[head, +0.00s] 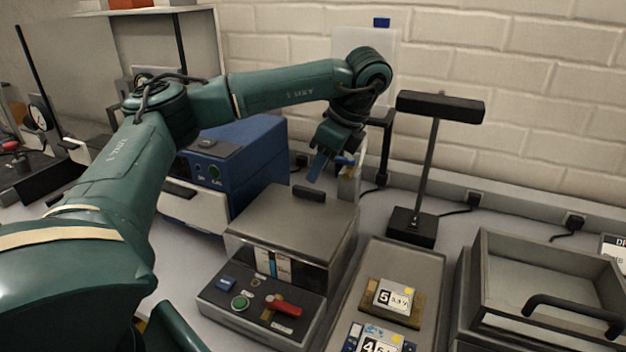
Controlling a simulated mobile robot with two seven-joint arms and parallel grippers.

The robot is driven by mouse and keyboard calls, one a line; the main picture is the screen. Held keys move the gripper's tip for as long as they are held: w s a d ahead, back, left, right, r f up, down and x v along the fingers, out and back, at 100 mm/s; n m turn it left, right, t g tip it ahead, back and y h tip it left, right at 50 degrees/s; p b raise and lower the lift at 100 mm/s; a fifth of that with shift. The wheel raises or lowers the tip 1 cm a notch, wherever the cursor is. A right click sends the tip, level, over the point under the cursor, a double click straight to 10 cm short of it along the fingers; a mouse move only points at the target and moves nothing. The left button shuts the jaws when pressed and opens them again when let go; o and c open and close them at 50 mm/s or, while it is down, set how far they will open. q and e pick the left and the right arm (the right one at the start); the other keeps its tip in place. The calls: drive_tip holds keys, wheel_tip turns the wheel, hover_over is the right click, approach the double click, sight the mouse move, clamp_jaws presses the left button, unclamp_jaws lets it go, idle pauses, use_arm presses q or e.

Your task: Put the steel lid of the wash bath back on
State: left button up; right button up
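The wash bath (262,310) is a steel box with a dark front panel carrying a green button and a red lever. Its steel lid (280,222), with a black bar handle (309,193) on top, lies flat over the box. I see no gap under the lid, though its far edges are hidden. My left gripper (317,168) points down just above and behind the handle, apart from it in the picture. Its blue fingertip shows, but the finger spacing is unclear. Nothing is seen hanging from it. My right gripper is out of view.
A blue instrument (245,150) stands left of the bath. A black lamp (437,105) stands behind on the right. A shallow tray (432,280) holds numbered blocks (393,298). A grey open-topped bin (500,262) with a black handle stands at the right. The brick wall closes the back.

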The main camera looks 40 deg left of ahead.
use_arm(q)
drive_tip(key=p+v, duration=0.1)
drive_tip(key=v, duration=0.5)
drive_tip(key=shift+r+p, duration=0.3)
drive_tip(key=shift+r, duration=0.05)
drive_tip(key=shift+d+f, duration=0.1)
